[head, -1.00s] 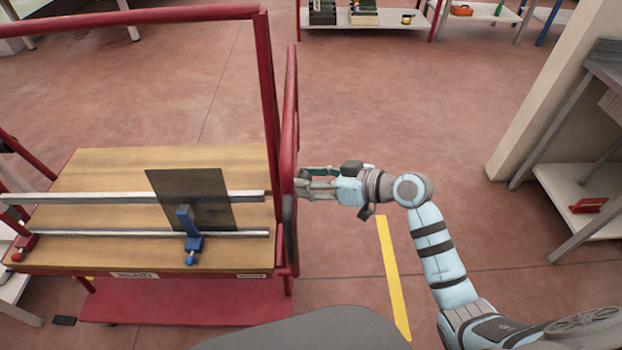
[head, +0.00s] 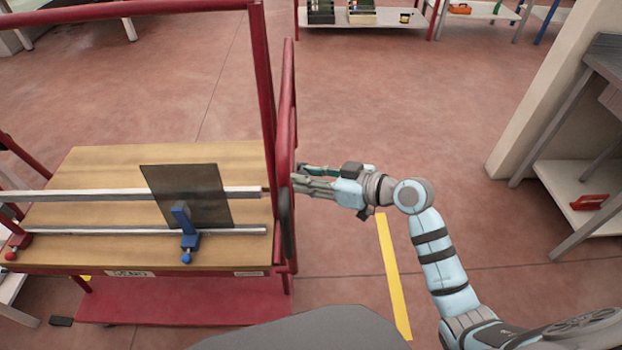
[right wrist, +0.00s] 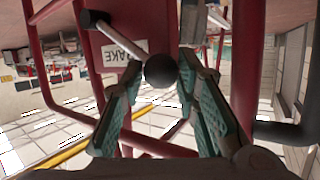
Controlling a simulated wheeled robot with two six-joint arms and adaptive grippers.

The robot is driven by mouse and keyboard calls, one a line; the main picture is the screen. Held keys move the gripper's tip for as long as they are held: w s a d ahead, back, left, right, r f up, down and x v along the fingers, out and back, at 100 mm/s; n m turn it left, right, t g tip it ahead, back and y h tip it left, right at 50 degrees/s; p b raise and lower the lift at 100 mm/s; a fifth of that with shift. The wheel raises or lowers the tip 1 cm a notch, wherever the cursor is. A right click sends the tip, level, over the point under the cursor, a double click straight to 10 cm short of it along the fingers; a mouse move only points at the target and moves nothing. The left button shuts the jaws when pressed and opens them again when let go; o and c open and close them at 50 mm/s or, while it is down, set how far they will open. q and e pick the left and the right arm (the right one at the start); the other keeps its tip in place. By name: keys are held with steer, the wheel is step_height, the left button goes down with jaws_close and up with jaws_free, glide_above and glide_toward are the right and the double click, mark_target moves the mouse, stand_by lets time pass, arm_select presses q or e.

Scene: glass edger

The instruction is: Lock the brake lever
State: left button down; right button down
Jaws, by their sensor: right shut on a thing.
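The brake lever is a grey rod with a black ball knob (right wrist: 161,70) at one end and a dark round pivot end on a red panel of the cart. A white label (right wrist: 123,57) beside it partly reads "BRAKE". In the right wrist view my right gripper (right wrist: 163,88) has its teal-padded fingers on either side of the knob, shut on it. In the head view my right gripper (head: 302,180) is at the outer right side of the red cart (head: 283,120); the lever is hidden there. My left gripper is not in view.
The cart's wooden deck (head: 90,170) carries a dark glass sheet (head: 185,195), metal rails and a blue clamp (head: 187,235). A stone-topped bench with a lower shelf (head: 570,195) stands at the right. The floor behind my right arm is clear.

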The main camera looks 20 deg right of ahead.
steer(key=f+b, duration=0.1)
steer(key=b, duration=0.2)
steer(key=s+f+n+t+b, duration=0.1)
steer(key=b, duration=0.2)
steer(key=s+f+n+t+b, duration=0.1)
steer(key=f+b, duration=0.1)
steer(key=shift+a+f+y+b, duration=0.1)
steer(key=shift+a+y+b, duration=0.1)
steer(key=shift+y+b, duration=0.2)
steer(key=c, duration=1.4)
jaws_free()
steer(key=shift+c, duration=0.2)
steer(key=shift+o, duration=0.8)
steer(key=shift+w+a, duration=0.2)
steer(key=shift+a, duration=0.05)
steer(key=shift+d, duration=0.15)
